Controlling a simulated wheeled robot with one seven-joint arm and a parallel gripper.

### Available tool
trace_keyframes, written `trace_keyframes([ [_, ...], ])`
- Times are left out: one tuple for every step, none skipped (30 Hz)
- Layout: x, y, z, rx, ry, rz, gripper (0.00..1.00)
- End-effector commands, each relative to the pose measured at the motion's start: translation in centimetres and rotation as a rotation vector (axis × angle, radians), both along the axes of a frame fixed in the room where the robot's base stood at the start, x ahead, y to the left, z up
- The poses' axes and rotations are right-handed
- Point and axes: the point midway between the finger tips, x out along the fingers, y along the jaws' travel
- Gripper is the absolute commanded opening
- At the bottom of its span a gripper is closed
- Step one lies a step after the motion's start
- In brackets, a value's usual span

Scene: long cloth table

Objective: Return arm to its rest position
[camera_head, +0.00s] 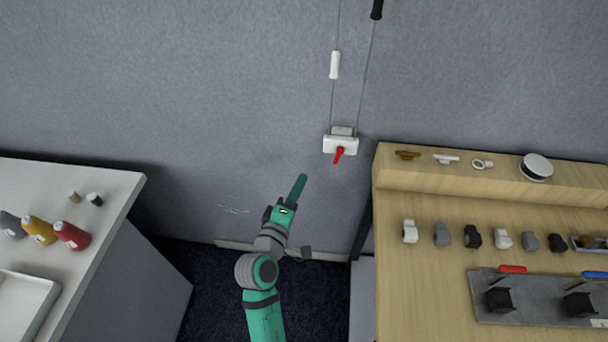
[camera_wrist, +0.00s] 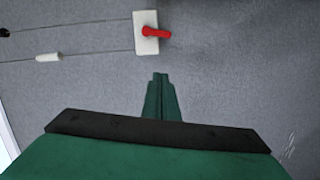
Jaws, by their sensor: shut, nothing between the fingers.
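My green arm (camera_head: 264,318) reaches up from the bottom middle of the head view, in the gap between two work surfaces. My gripper (camera_head: 301,179) is shut and empty, pointing up toward the grey wall. In the wrist view my gripper (camera_wrist: 160,77) shows as two green fingers together. A white wall box with a red lever (camera_head: 339,154) is just above and to the right of the fingertips in the head view. The red lever (camera_wrist: 156,33) also shows above the fingertips in the wrist view, apart from them.
A wooden bench (camera_head: 420,280) with several small parts and a grey plate (camera_head: 540,318) stands at right. A white table (camera_head: 95,215) with several coloured bottles and a tray (camera_head: 22,300) stands at left. Cords with a white handle (camera_head: 335,65) hang above the wall box.

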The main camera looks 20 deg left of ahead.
Motion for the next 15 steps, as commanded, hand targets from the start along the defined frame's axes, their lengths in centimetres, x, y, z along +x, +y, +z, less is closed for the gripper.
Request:
trace_keyframes([
  [-0.36, 0.0, 0.04, 0.0, 0.0, 0.0, 0.0],
  [-0.5, 0.0, 0.05, 0.001, 0.0, 0.0, 0.0],
  [-0.64, 0.01, 0.05, 0.001, 0.0, 0.0, 0.0],
  [-0.7, 0.01, 0.05, 0.001, 0.0, 0.0, 0.0],
  [-0.74, 0.0, 0.05, 0.001, 0.0, 0.0, 0.0],
  [-0.77, 0.01, 0.05, 0.001, 0.0, 0.0, 0.0],
  [-0.77, 0.01, 0.05, 0.0, 0.0, 0.0, 0.0],
  [-0.77, 0.02, 0.06, 0.0, 0.0, 0.0, 0.0],
  [-0.77, 0.04, 0.05, 0.0, 0.0, 0.001, 0.0],
  [-0.77, 0.06, 0.05, 0.0, 0.0, 0.001, 0.0],
  [-0.77, 0.07, 0.06, 0.0, 0.0, 0.001, 0.0],
  [-0.77, 0.1, 0.05, 0.0, 0.0, 0.001, 0.0],
  [-0.77, 0.1, 0.05, 0.0, 0.0, 0.001, 0.0],
  [-0.76, 0.11, 0.05, 0.0, 0.0, 0.002, 0.0],
  [-0.76, 0.12, 0.06, 0.0, 0.0, 0.002, 0.0],
])
